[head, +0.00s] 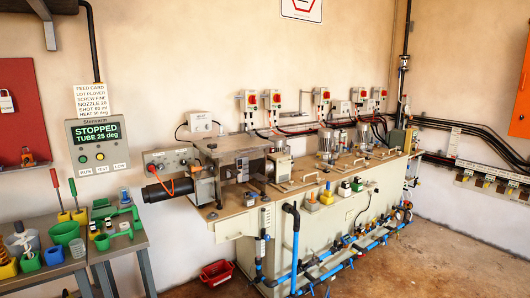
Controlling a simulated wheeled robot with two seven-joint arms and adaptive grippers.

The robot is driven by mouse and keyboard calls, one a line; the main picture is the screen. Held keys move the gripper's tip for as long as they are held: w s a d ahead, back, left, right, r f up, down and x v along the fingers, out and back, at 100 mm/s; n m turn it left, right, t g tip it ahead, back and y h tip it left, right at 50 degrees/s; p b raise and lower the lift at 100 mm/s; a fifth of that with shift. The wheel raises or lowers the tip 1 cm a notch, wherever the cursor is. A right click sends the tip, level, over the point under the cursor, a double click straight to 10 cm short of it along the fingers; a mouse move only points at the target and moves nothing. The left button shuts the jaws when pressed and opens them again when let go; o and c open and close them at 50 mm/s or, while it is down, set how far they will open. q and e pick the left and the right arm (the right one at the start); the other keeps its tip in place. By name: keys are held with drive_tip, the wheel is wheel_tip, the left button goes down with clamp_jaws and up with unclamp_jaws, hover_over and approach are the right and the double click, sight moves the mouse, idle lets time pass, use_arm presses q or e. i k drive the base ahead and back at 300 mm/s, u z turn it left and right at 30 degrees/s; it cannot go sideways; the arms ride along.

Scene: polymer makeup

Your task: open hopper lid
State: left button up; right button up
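A machine with a grey metal housing (232,150) stands at the left end of a long bench. A black cylinder (160,192) points left from it. No part is clearly recognisable as the hopper; a flat, darker cover lies on top of the housing, and I cannot tell whether it is the hopper lid. Several panels with handles (310,177) lie flat on the bench top further right. Neither of my grippers is in view.
A long cabinet bench (330,222) runs along the wall, with blue pipes (295,245) in front. A table (90,262) at the left holds green and yellow vessels. A control panel (98,142) reads STOPPED. A red bin (216,272) sits on the floor. The right floor is clear.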

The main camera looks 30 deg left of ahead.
sight(233, 144)
drive_tip(key=z, duration=0.15)
drive_tip(key=i, duration=1.3)
drive_tip(key=u, duration=0.7)
drive_tip(key=i, duration=0.8)
drive_tip(key=u, duration=0.8)
